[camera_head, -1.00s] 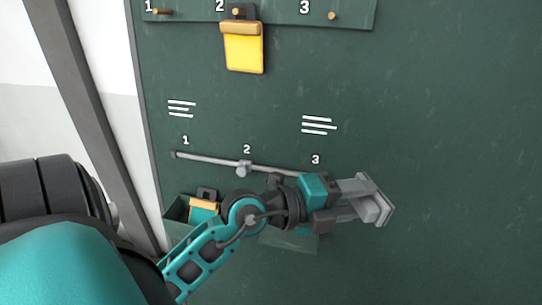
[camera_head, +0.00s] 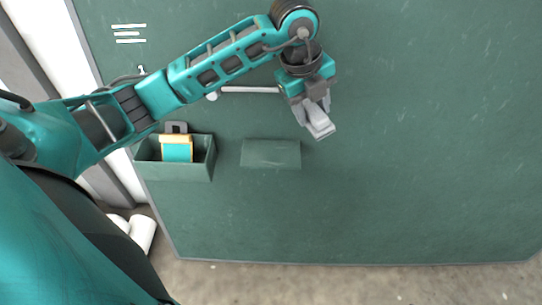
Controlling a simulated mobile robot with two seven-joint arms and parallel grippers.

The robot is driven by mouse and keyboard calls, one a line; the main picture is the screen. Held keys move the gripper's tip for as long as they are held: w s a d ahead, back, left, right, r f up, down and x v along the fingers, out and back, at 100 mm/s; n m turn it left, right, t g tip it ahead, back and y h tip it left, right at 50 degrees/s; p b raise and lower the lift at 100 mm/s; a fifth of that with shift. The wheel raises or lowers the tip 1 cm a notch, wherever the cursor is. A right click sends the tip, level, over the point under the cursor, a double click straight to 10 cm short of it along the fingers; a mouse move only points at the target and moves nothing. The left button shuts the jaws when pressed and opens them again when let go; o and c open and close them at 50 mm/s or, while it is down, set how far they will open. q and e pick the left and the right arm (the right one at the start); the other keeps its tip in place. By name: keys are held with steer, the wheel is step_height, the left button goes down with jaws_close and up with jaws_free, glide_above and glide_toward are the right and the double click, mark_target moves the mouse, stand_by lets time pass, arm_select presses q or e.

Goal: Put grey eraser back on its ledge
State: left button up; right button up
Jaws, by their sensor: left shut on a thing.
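The grey eraser (camera_head: 319,121) is between the fingers of my left gripper (camera_head: 311,109), which is shut on it. The gripper points downward and holds the eraser in front of the green board, above and right of the ledge. The ledge (camera_head: 271,154) is a small, empty, dark green shelf on the board, right of the bin. My right gripper is not in view.
A green bin (camera_head: 174,172) on the board holds a teal and yellow tag (camera_head: 177,149). A grey rail (camera_head: 250,90) is partly hidden by my left arm. White rolls (camera_head: 143,232) lie on the floor at lower left. The board right of the ledge is clear.

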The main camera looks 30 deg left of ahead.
arm_select(q)
steer(key=a+r+n+g+y, duration=0.2)
steer(key=a+r+n+g, duration=0.15)
steer(key=a, duration=0.65)
steer(key=shift+t, duration=0.35)
step_height(320, 180, down, 20)
steer(key=shift+d+r+b, duration=0.1)
steer(key=shift+b, duration=1)
steer(key=o, duration=0.9)
steer(key=shift+o, duration=0.2)
steer(key=shift+w+r, duration=0.1)
steer(key=shift+r, duration=0.1)
